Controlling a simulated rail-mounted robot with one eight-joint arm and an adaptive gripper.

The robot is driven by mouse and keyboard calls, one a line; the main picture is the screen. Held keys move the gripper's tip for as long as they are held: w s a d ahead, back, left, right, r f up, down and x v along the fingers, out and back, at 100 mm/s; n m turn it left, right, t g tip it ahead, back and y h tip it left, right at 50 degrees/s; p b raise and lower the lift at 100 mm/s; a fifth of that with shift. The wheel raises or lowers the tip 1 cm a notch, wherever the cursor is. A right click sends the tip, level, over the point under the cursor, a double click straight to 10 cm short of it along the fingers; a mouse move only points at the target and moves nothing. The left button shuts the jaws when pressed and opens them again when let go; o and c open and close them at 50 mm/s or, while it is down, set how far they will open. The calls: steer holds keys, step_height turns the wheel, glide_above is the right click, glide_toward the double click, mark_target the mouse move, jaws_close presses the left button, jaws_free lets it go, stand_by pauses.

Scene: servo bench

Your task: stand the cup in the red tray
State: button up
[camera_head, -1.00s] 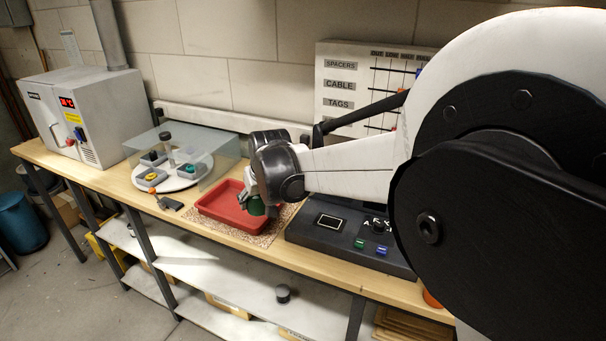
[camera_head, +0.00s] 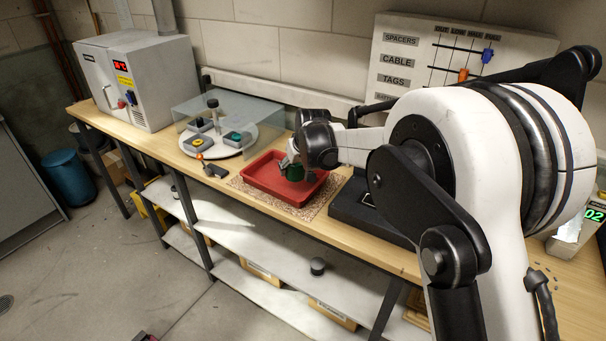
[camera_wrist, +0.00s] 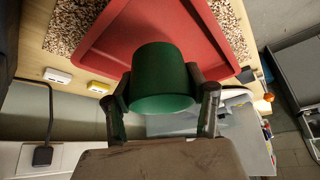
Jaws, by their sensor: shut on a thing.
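The red tray (camera_head: 262,181) lies on a speckled mat on the bench in the head view. It fills the upper part of the wrist view (camera_wrist: 105,50). The green cup (camera_wrist: 160,78) is between the two fingers of my gripper (camera_wrist: 162,100) in the wrist view. My gripper (camera_head: 289,162) is shut on the cup and holds it over the right part of the tray in the head view. The cup (camera_head: 296,173) is partly hidden there by my gripper and wrist. I cannot tell whether the cup touches the tray floor.
A clear-covered round dial table (camera_head: 242,142) with small bins stands left of the tray. A white oven (camera_head: 140,80) is at the far left. A dark control box (camera_head: 352,207) is close on the right. The speckled mat (camera_head: 318,203) borders the tray.

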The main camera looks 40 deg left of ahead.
mark_target(298, 186)
steer(key=shift+w+f, duration=0.6)
steer(key=shift+w, duration=0.3)
steer(key=shift+f+p, duration=0.3)
steer(key=shift+f, duration=1.6)
steer(key=shift+f, duration=0.15)
steer(key=o, duration=1.2)
